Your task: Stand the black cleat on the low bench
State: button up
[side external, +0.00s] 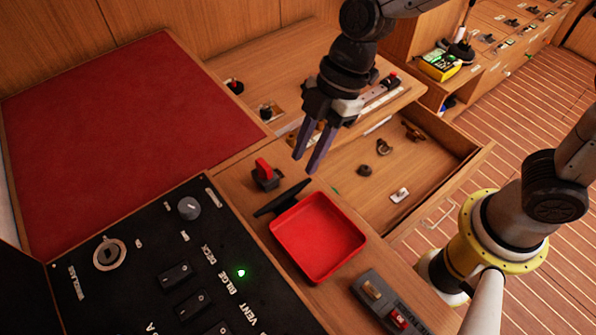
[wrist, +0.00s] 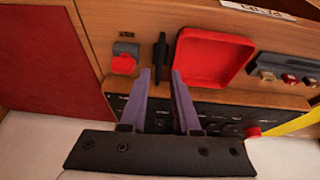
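The black cleat (side external: 283,198) lies on the wooden ledge, against or close to the red tray's left edge. In the wrist view the cleat (wrist: 160,52) shows ahead of and between my fingertips. My gripper (side external: 306,165) hangs above the ledge with its two purple-grey fingers pointing down, apart and empty. The fingers also show in the wrist view (wrist: 161,72), with a clear gap between them. They look raised above the cleat, not touching it. I cannot tell which surface is the low bench.
The red tray (side external: 318,238) is empty. A red-handled switch (side external: 265,174) stands left of the cleat. A black switch panel (side external: 165,265) is in front. An open drawer (side external: 425,175) holds several small fittings. A red padded surface (side external: 100,130) at left is clear.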

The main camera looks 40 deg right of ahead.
jog(key=shift+v, duration=2)
jog(key=s+d+r+m+t, duration=0.1)
jog(key=s+d+r+m, duration=0.1)
jog(key=d+m, duration=0.2)
jog(key=s+d+r+m+t+h, duration=0.1)
jog(key=s+d+r+m+t, duration=0.1)
jog(key=d, duration=0.7)
jog(key=s+r+m, duration=0.1)
jog(key=m, duration=0.1)
jog(key=shift+d+r+m+h, duration=0.25)
jog(key=shift+r+m+h, duration=0.05)
jog(key=shift+m, duration=0.1)
jog(key=s+d+m+h, duration=0.1)
jog(key=s+d+m, duration=0.1)
jog(key=d+m, duration=0.1)
jog(key=s+d+m+t+h, duration=0.1)
jog(key=s+d+m, duration=0.2)
jog(key=s+d+m+t, duration=0.1)
jog(key=s+d+m, duration=0.2)
jog(key=shift+s+d+h, duration=0.15)
jog(key=shift+d+h, duration=0.05)
jog(key=shift+h, duration=0.2)
jog(key=shift+c, duration=0.4)
